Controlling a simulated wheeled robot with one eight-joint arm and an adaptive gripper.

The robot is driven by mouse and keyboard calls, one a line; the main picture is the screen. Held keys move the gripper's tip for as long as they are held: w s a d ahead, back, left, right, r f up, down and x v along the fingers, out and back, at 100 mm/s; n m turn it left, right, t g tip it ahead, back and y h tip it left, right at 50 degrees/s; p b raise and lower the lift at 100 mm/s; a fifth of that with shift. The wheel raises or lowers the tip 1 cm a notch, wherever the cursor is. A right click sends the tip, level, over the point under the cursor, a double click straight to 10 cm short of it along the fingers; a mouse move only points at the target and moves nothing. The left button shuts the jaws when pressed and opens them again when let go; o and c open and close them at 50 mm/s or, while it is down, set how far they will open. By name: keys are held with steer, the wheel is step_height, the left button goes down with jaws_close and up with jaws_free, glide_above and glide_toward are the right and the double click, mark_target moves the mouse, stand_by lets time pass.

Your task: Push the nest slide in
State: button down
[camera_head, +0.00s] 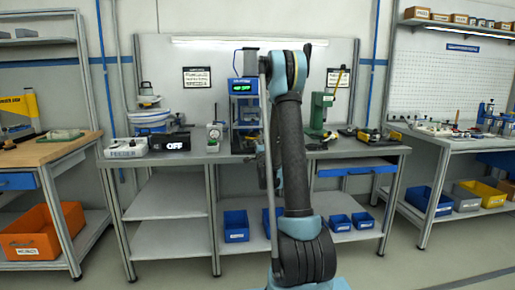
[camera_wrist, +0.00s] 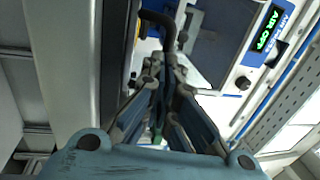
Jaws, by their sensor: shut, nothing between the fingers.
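A blue-framed station with a lit green display (camera_head: 243,87) stands on the middle bench, partly hidden by my arm. In the wrist view its panel (camera_wrist: 262,45) reads "AIR OFF" and lies at the upper right, beside a dark grey plate (camera_wrist: 212,42). A dark bent bar (camera_wrist: 162,22) shows just beyond my fingertips; I cannot tell whether it touches them or belongs to the nest slide. The nest slide itself cannot be made out clearly. My gripper (camera_wrist: 164,66) is shut and empty, close to the station. In the head view my arm hides it.
Side benches stand left and right. The floor in front is open at the right.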

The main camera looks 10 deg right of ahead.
steer(key=w, duration=0.3)
steer(key=shift+w, duration=0.35)
steer(key=shift+s, duration=0.15)
